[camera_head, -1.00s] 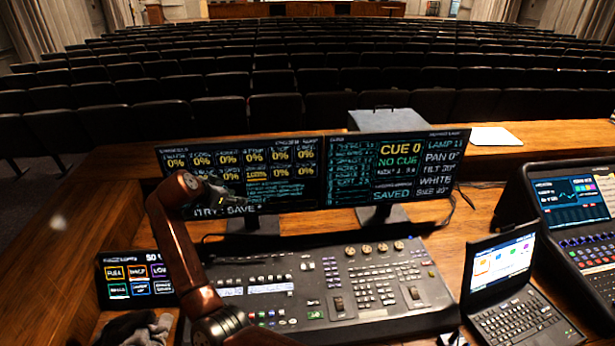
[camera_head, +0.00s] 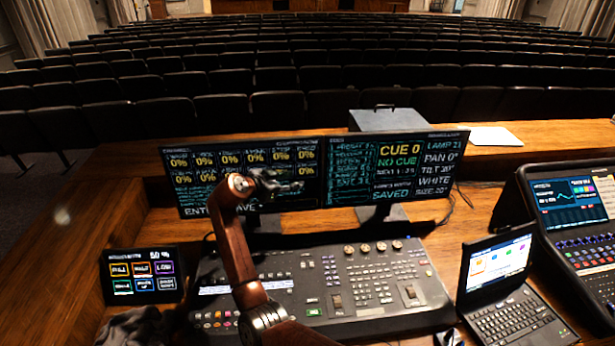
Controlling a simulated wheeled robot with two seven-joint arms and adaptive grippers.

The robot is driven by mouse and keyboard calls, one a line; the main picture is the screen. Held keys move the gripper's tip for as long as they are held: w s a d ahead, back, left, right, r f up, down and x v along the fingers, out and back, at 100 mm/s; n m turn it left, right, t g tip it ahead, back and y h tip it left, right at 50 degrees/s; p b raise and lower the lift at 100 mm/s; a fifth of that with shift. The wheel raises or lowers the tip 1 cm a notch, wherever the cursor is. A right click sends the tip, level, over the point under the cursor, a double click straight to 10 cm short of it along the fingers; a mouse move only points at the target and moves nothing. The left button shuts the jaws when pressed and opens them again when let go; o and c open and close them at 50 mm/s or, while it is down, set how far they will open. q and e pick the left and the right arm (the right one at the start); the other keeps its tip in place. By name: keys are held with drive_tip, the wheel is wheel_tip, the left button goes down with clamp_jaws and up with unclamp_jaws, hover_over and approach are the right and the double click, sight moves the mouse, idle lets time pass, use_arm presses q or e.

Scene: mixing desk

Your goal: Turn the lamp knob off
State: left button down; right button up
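Several gold-topped knobs stand in a row at the top of the grey lighting desk (camera_head: 380,318). They include a left one (camera_head: 349,250) and a right one (camera_head: 397,245); I cannot tell by label which is the lamp knob. The right monitor (camera_head: 350,170) shows a "LAMP" line with a small number at its top right. My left gripper is out of view.
A small touch panel (camera_head: 142,277) stands at the left, with a dark cloth-like item (camera_head: 130,328) below it. An open laptop (camera_head: 520,318) and another console (camera_head: 575,215) are at the right. A grey case (camera_head: 385,120) stands behind the monitors.

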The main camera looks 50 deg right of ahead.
drive_tip(key=shift+s+d+r+m+h, duration=0.2)
drive_tip(key=shift+s+d+r, duration=0.1)
drive_tip(key=shift+s+d, duration=0.4)
drive_tip(key=shift+s+d+r+m+h, duration=0.1)
drive_tip(key=shift+s+d+r+h, duration=0.15)
drive_tip(key=shift+s+d, duration=0.4)
